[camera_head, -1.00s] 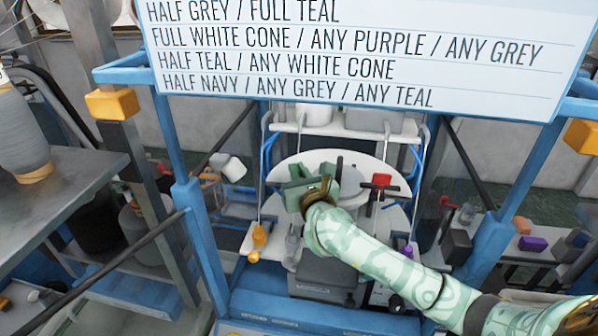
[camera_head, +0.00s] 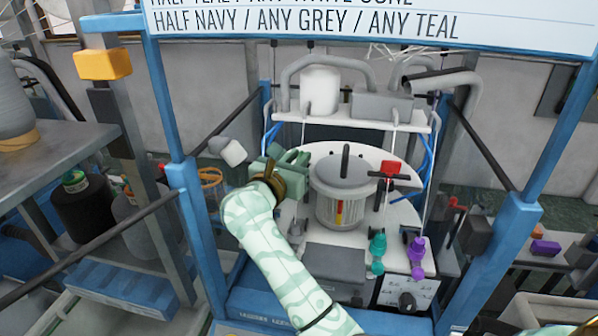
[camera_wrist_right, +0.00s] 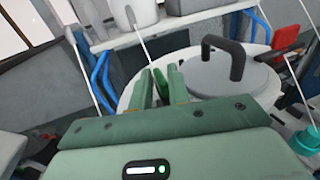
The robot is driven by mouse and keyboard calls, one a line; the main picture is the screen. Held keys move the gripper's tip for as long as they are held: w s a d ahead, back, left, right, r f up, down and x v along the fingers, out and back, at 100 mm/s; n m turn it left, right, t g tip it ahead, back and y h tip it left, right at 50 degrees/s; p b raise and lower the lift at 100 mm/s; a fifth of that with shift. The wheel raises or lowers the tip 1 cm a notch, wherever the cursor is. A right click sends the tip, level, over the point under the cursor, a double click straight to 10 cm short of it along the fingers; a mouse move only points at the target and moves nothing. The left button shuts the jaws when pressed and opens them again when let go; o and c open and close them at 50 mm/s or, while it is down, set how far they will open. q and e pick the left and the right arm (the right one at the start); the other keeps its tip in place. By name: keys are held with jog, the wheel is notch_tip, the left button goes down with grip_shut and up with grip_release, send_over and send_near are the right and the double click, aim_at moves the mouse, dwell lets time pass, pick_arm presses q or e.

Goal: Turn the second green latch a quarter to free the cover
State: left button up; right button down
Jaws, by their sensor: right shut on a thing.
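The cover is a round grey lid (camera_head: 330,175) with a black bent handle, on a ribbed see-through drum (camera_head: 340,208). It also shows in the right wrist view (camera_wrist_right: 222,78). My right gripper (camera_head: 294,160) is at the left edge of the cover. In the right wrist view its two pale green fingers (camera_wrist_right: 161,88) are closed around a darker green latch (camera_wrist_right: 160,80). The fingers and gripper body hide the latch's lower part. I cannot tell the latch's exact angle. No other green latch is clearly visible. My left gripper is not in view.
A red-topped black clamp (camera_head: 390,168) stands right of the cover. Teal (camera_head: 377,250) and purple (camera_head: 416,250) bobbins hang at the front right. A white shelf (camera_head: 350,122) with pipes is behind. Blue frame posts (camera_head: 195,225) flank the machine.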

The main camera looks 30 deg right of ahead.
jog(key=shift+w+a+m+g+h+b, duration=0.1)
jog(key=shift+m+g+h+b, duration=0.55)
jog(key=shift+g+b, duration=0.25)
jog(key=shift+r+m, duration=0.1)
jog(key=shift+m, duration=0.15)
jog(key=c, duration=1.3)
grip_release()
jog(key=shift+w, duration=0.2)
jog(key=shift+s, duration=0.15)
